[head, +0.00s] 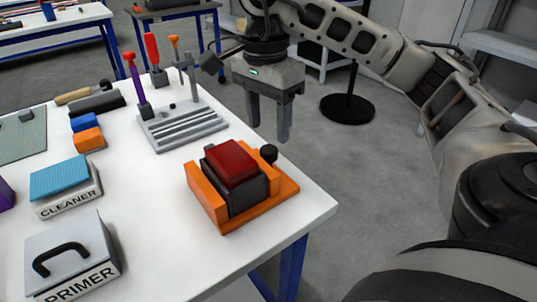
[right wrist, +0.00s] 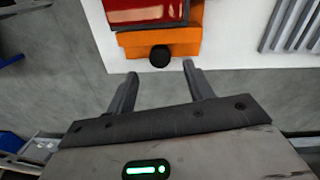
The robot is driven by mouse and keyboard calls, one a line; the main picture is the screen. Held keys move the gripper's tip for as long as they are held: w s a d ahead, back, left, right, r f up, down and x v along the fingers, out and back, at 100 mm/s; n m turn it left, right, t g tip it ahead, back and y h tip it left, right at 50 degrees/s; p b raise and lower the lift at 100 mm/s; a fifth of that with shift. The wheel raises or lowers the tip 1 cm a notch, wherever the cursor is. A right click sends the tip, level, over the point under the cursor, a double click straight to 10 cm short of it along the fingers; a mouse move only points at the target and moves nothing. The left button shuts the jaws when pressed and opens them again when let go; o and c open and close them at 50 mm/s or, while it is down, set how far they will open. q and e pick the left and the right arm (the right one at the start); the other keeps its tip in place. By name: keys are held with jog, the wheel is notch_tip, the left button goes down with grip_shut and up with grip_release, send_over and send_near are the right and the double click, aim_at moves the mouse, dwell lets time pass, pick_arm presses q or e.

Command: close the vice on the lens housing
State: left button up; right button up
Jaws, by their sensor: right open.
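The orange vice (head: 263,215) stands near the right corner of the white table in the head view. The lens housing (head: 231,163), a red block with a dark body, sits between its jaws; I cannot tell whether the jaws touch it. A black knob (head: 268,153) is on the vice's far side. My right gripper (head: 269,135) is open and empty, past the table edge beyond the knob. In the right wrist view the fingers (right wrist: 157,80) point at the knob (right wrist: 160,56), slightly apart from it, with the orange vice (right wrist: 185,42) and red housing (right wrist: 145,12) behind. My left gripper is not in view.
A grey slotted tool stand (head: 185,128) holding upright tools is behind the vice. A CLEANER box (head: 67,202) and a PRIMER box (head: 95,235) stand at the left. Orange and blue blocks (head: 88,139) lie between.

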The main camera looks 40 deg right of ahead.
aim_at(269, 149)
notch_tip(269, 149, down, 5)
jog(key=shift+s+b, duration=0.1)
jog(key=shift+b, duration=0.2)
jog(key=c, duration=1)
